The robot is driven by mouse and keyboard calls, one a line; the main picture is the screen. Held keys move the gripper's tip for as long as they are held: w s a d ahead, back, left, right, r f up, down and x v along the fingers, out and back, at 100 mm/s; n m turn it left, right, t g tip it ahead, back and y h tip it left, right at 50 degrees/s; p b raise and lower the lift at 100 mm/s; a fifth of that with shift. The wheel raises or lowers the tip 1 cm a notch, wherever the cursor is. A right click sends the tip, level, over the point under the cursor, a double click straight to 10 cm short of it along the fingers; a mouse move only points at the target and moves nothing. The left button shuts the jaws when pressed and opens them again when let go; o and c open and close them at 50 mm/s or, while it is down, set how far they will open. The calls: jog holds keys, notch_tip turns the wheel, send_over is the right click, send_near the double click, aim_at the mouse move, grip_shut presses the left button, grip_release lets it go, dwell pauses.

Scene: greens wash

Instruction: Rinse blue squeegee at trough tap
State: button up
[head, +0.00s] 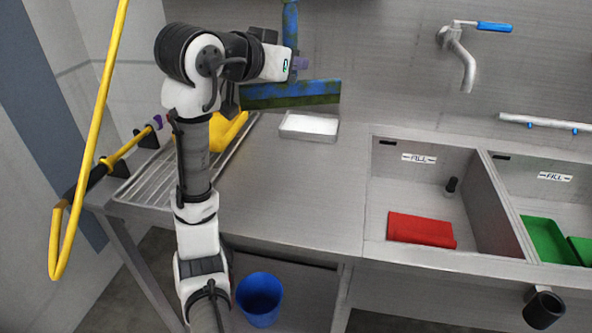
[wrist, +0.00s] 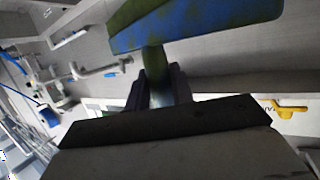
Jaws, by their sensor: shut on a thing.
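The blue squeegee (head: 272,92) is in my gripper (head: 297,64) above the back left of the steel counter. My gripper is shut on its handle, which stands upright with the wide head hanging below. Dark green smears cover parts of the head and handle. In the wrist view the squeegee head (wrist: 205,25) lies just beyond the fingers (wrist: 157,85), with green on its left part. The trough tap (head: 465,62), with a blue lever (head: 494,27), is on the wall to the right, above the trough (head: 462,205), well apart from the squeegee. I see no water running.
A red block-like thing (head: 421,230) and a dark upright plug (head: 451,187) are in the left basin. Green trays (head: 546,240) lie in the right basin. A white tray (head: 309,126) and a yellow thing (head: 228,130) on a rack are near my arm. A blue bucket (head: 259,299) stands below.

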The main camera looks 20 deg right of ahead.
notch_tip(320, 180, down, 19)
jog(key=shift+f, duration=0.15)
dwell(0.4)
jog(key=shift+f, duration=0.15)
jog(key=o, duration=0.8)
jog(key=shift+a+r+p, duration=0.1)
jog(key=shift+r+p, duration=0.15)
jog(key=shift+p, duration=0.05)
jog(key=b+v, duration=0.1)
jog(key=v, duration=1.1)
jog(key=shift+f, duration=0.1)
